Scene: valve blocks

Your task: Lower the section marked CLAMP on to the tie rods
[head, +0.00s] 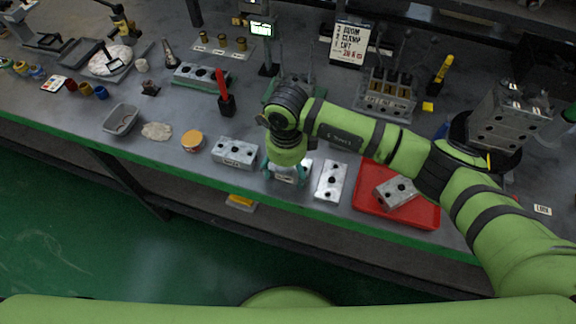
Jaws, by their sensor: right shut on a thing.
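My right gripper (287,168) points down near the table's front edge, shut on a grey metal valve section (284,178). My wrist hides most of that section, and I cannot read its marking. Two similar sections are beside it: one on its left (235,152) and one on its right (330,181). Another section (396,191) lies tilted in the red tray (425,215). Which one is marked CLAMP is too small to tell. A green-edged fixture (271,91) stands behind my wrist; my arm partly hides it, and I cannot make out its rods clearly. My left gripper is out of view.
A sign (350,43) listing BOOM, CLAMP and LIFT stands at the back. A valve assembly with levers (386,93) is behind my forearm. A red-handled tool (224,92), an orange-lidded tub (192,140) and a grey bin (121,119) stand to the left. A large block (505,118) is at right.

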